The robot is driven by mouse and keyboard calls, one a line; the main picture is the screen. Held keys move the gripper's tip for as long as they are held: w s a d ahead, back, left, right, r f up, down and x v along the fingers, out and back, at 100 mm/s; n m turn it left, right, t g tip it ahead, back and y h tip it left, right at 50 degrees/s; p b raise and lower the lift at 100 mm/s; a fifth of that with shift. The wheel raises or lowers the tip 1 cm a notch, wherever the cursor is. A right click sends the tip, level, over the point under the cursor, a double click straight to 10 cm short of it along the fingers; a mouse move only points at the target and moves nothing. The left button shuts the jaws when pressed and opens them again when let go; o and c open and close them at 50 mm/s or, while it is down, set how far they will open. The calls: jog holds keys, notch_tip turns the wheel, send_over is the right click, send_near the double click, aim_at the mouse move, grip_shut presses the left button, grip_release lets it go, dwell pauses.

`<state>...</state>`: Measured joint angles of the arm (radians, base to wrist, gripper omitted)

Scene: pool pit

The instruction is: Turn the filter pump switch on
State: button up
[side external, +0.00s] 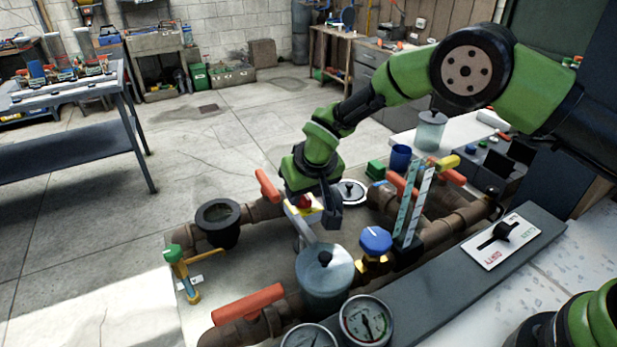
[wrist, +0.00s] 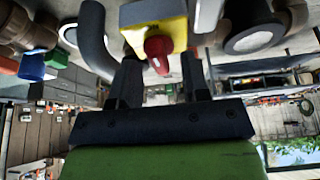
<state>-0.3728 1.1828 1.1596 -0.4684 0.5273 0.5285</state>
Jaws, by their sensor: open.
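The switch is a yellow and grey box (wrist: 155,32) with a red knob (wrist: 158,52) in the wrist view. In the side external view the red knob (side external: 304,202) shows partly behind my gripper, on the small yellow box (side external: 292,210). The knob's setting cannot be read.
Brown pipes with orange handles (side external: 248,303) surround the spot. A lidded grey canister (side external: 325,272), a blue-capped valve (side external: 375,240) and gauges (side external: 366,322) stand in front. The floor at left is open.

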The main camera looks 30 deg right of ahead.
jog(key=v, duration=0.9)
jog(key=s+d+r+m+t, duration=0.1)
jog(key=s+d+r, duration=0.3)
jog(key=r, duration=0.3)
jog(key=s+d+r+m, duration=0.1)
jog(key=s+d+r, duration=0.35)
jog(key=r, duration=0.35)
jog(key=s+d+r+m+t+y, duration=0.1)
jog(key=s, duration=0.8)
jog(key=s+d+r+y, duration=0.1)
jog(key=s+d+r, duration=0.1)
jog(key=s, duration=0.7)
jog(key=shift+s+d+m+t, duration=0.15)
jog(key=shift+d+m+t, duration=0.15)
jog(key=shift+m+t, duration=0.1)
